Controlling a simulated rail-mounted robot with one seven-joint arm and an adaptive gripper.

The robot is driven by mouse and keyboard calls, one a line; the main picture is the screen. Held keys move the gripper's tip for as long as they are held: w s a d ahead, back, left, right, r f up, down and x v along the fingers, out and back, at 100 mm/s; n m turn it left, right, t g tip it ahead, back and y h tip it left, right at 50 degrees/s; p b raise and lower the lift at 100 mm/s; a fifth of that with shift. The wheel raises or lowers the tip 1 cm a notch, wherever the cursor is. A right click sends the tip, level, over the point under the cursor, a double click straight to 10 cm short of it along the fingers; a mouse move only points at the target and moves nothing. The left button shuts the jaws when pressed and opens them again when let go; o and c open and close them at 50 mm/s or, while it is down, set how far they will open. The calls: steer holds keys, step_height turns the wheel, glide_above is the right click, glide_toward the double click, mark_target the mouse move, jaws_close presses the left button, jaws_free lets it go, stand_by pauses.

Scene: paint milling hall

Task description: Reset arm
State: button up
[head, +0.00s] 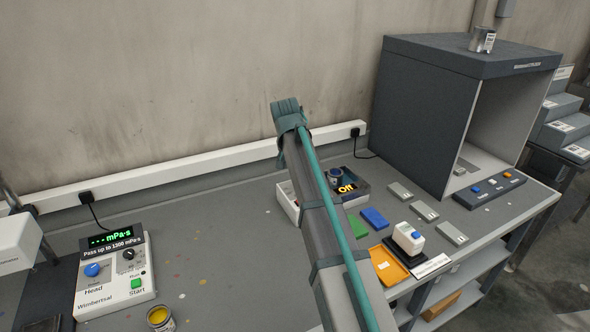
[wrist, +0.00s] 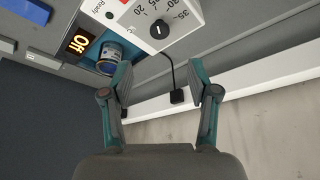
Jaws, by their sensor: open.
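My gripper (wrist: 160,72) is open in the wrist view, with its two teal and grey fingers apart and nothing between them. It hangs over the back of the bench, near a white device with a black dial (wrist: 159,29). A small can with a blue band (wrist: 109,58) sits in that device beside the lit "Off" display (wrist: 78,42), just off the left fingertip in the picture. In the head view my arm rises across the middle and covers part of the same device (head: 289,203). The gripper's fingers cannot be made out there.
A viscometer (head: 115,272) stands at the left, with an open can of yellow paint (head: 160,318) in front. A grey booth (head: 425,110) with a can (head: 482,40) on top stands at the right. Flat panels, an orange tray (head: 389,265) and a control strip (head: 490,189) lie before it.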

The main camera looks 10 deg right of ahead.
steer(key=shift+s+a+r, duration=0.1)
steer(key=shift+s+r, duration=0.05)
steer(key=shift+r, duration=0.25)
